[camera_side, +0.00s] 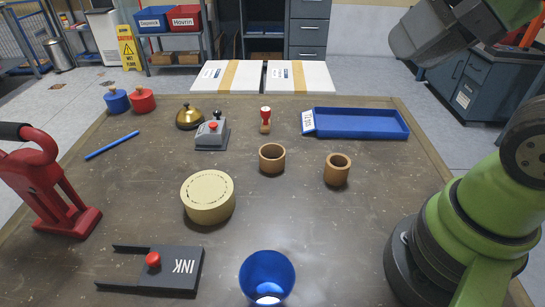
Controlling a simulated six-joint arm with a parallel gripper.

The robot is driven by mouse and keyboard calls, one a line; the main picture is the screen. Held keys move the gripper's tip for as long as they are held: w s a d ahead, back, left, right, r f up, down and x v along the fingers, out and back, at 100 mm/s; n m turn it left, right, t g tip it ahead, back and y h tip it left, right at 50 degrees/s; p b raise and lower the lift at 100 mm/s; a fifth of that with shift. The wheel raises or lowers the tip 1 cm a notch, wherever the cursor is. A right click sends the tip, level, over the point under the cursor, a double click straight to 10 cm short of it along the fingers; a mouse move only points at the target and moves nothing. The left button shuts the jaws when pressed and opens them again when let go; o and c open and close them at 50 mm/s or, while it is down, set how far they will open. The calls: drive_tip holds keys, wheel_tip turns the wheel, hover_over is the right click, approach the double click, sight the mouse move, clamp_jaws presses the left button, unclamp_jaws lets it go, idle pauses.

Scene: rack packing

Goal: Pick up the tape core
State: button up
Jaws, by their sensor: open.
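Two short brown hollow cylinders that look like tape cores stand upright near the middle of the table. One tape core (271,165) is left of the other (336,178), which sits slightly nearer the camera. I cannot tell which one the task means. My gripper (408,46) is at the top right, dark grey, cut by the picture's upper edge. It is high above the table's right side, well apart from both cores, and is open with nothing seen in it. Its fingers are not clearly made out.
A blue tray (360,124) lies behind the cores, with a red-topped stamp (265,120) to its left. A red press (48,185) stands left.

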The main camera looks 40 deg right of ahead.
drive_tip(key=n+g+h, duration=0.2)
drive_tip(key=n+g, duration=0.2)
drive_tip(key=g, duration=0.3)
hover_over(281, 151)
wheel_tip(281, 151, down, 25)
drive_tip(key=shift+w+d+f, duration=0.1)
drive_tip(key=shift+m, duration=0.3)
wheel_tip(281, 151, down, 6)
drive_tip(key=shift+r, duration=0.1)
